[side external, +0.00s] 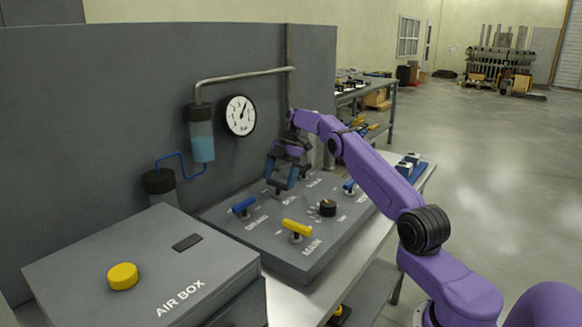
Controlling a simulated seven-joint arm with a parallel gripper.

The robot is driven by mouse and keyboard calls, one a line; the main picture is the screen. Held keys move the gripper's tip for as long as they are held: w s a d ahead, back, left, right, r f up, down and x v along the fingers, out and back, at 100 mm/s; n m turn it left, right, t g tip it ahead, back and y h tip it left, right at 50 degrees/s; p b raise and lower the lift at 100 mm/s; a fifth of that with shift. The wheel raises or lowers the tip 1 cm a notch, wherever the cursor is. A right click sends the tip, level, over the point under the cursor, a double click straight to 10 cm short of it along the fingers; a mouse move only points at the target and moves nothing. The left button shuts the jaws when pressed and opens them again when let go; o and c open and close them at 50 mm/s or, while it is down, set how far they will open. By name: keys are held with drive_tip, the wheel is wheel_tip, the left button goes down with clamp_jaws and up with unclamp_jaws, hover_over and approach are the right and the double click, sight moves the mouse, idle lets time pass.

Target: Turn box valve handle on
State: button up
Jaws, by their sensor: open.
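My gripper (281,186) is open, pointing down over the far middle part of the grey valve panel (304,263). Its fingertips are close to the panel beside small white lettering that seems to read BOX. A blue handle (243,206) stands to the left of my gripper, and a yellow handle (296,228) stands nearer the camera by the MAIN label.
A black knob (327,208) and another blue handle (349,186) stand right of my gripper. The grey AIR BOX (145,260) with a yellow button (123,276) is at front left. A gauge (240,115), pipe (245,75) and blue-filled cylinder (202,135) are on the back wall.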

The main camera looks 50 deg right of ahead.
drive_tip(key=shift+r, duration=1.15)
drive_tip(key=shift+s+a+r, duration=0.2)
drive_tip(key=shift+s+r, duration=0.4)
drive_tip(key=shift+r, duration=0.3)
drive_tip(key=s+a+r, duration=0.5)
drive_tip(key=s+r, duration=0.3)
drive_tip(key=s, duration=0.3)
drive_tip(key=shift+s+r, duration=0.15)
drive_tip(key=shift+s, duration=0.25)
